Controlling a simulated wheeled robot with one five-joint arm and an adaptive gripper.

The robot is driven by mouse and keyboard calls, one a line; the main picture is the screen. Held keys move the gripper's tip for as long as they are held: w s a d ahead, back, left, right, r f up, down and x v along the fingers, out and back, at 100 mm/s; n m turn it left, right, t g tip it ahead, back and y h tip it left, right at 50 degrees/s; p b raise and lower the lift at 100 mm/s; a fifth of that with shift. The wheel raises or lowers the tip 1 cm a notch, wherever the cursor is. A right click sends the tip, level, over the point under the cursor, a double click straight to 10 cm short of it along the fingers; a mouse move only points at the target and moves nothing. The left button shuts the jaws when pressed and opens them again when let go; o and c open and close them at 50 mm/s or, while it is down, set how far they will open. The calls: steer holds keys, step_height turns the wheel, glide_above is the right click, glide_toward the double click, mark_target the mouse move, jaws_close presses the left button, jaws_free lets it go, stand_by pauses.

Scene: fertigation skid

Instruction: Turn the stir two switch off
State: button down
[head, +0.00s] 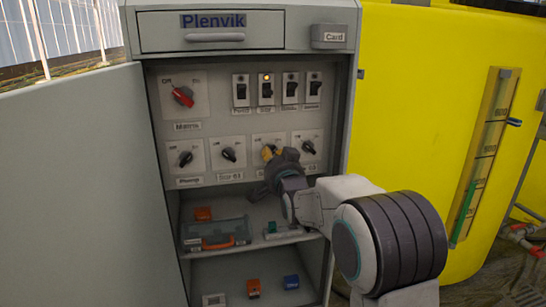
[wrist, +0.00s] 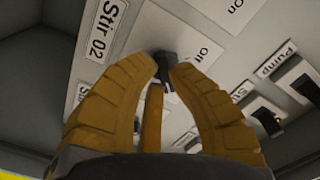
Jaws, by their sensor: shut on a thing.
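The knob's exact pointing direction is hard to tell behind the fingers.
A red rotary switch (head: 183,96) and several black rocker switches (head: 240,91) sit above. Other black knobs (head: 228,154) flank the dial. The open cabinet door (head: 75,180) stands left. Shelves below hold an orange-handled case (head: 215,243) and small blocks. A yellow tank (head: 415,110) is right.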

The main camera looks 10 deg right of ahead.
steer(key=shift+r+n, duration=0.1)
steer(key=shift+n, duration=0.2)
steer(key=n, duration=0.4)
steer(key=shift+r, duration=0.1)
steer(key=n, duration=0.4)
steer(key=shift+d+r+n, duration=0.1)
steer(key=shift+r+n, duration=0.05)
steer(key=shift+n, duration=0.15)
steer(key=n, duration=0.4)
steer(key=shift+r, duration=0.15)
steer(key=n, duration=0.4)
steer(key=shift+r, duration=0.1)
steer(key=shift+n, duration=0.5)
steer(key=c, duration=1.1)
jaws_free()
steer(key=shift+f, duration=0.2)
